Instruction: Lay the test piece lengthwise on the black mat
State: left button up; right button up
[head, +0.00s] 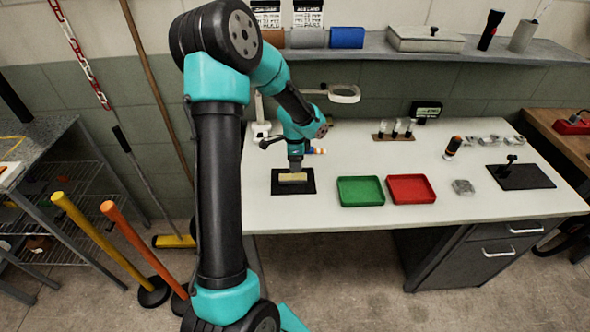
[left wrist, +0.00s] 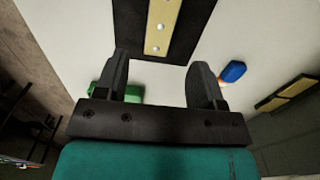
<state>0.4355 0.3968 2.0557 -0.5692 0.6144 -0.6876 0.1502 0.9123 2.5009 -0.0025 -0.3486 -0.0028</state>
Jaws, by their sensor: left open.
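The test piece (head: 293,178) is a pale yellow strip lying on the black mat (head: 293,190) at the left of the bench. In the head view it runs left to right, within the mat's outline. In the left wrist view the test piece (left wrist: 162,28) shows a row of round rivet heads, with bare black mat (left wrist: 195,22) on both sides. My left gripper (head: 295,168) is just above the piece. In the left wrist view its fingers (left wrist: 161,62) are apart with nothing between them. My right gripper is not in view.
A green tray (head: 360,191) and a red tray (head: 411,189) stand right of the mat. A magnifier lamp (head: 344,94) is behind my left gripper. A small tube rack (head: 394,136) stands at the back. Bare bench lies in front of the trays.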

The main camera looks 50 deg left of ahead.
pick_arm(q)
notch_tip(320, 180, up, 5)
jog(key=shift+f, duration=0.1)
dwell(0.6)
